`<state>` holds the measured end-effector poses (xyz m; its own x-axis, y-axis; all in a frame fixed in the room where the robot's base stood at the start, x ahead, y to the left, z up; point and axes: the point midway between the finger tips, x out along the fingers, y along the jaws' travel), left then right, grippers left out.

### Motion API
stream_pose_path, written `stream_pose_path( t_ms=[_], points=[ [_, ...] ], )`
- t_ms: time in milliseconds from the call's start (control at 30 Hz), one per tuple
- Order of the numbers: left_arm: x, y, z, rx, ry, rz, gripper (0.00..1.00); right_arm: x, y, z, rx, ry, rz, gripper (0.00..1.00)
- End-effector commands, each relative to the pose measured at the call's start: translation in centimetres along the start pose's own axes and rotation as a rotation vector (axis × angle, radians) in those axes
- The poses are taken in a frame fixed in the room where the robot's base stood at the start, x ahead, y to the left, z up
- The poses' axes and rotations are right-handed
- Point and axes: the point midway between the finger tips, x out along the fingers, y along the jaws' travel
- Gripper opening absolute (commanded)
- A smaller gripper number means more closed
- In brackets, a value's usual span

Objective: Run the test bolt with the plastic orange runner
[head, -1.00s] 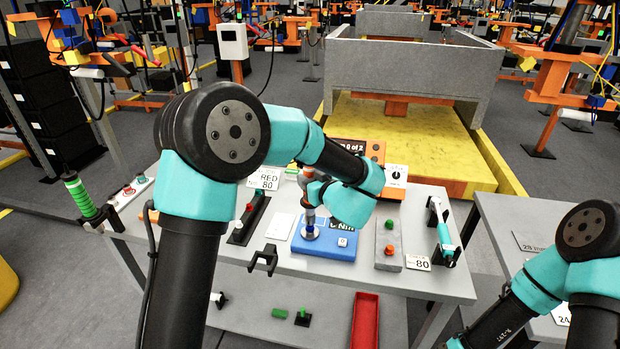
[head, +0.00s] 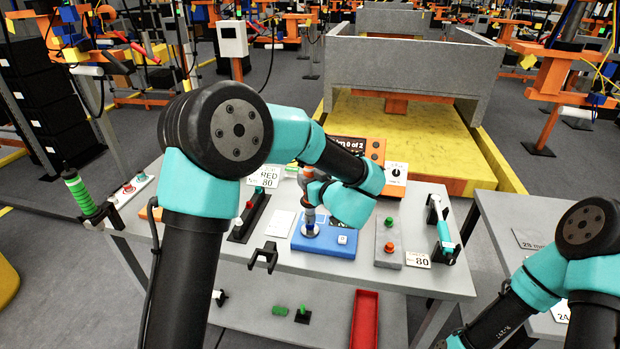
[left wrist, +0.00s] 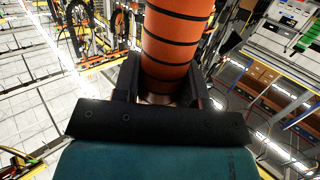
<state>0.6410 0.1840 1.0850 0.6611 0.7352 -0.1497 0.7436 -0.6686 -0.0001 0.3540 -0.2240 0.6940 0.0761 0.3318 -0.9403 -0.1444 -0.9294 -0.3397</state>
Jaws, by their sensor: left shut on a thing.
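My left gripper (head: 311,187) is shut on the orange runner (head: 309,173), an upright tool with an orange body. In the left wrist view the orange body with dark bands (left wrist: 176,45) stands between the two black fingers. The tool's lower end meets the test bolt (head: 310,229) on the blue test block (head: 325,240); the contact itself is small and hard to make out. The block's display is partly hidden by my left arm. My right gripper is out of view; only part of my right arm shows at the lower right.
A teal tool lies in a black holder (head: 440,222) at the right, beside a grey box with green and red buttons (head: 389,241). A black fork bracket (head: 264,256) juts from the front edge.

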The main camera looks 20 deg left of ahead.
Motion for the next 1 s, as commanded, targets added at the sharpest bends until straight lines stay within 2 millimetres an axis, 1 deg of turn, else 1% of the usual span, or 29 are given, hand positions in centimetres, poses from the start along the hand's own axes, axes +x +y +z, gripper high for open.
stream_pose_path(
  t_ms=[500,1000],
  points=[
    [0.12,0.00,0.56,-0.002,0.002,0.000,0.00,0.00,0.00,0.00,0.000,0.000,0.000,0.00],
    [0.13,0.00,0.67,-0.002,0.002,0.000,0.00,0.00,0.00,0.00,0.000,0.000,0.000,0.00]
  ],
)
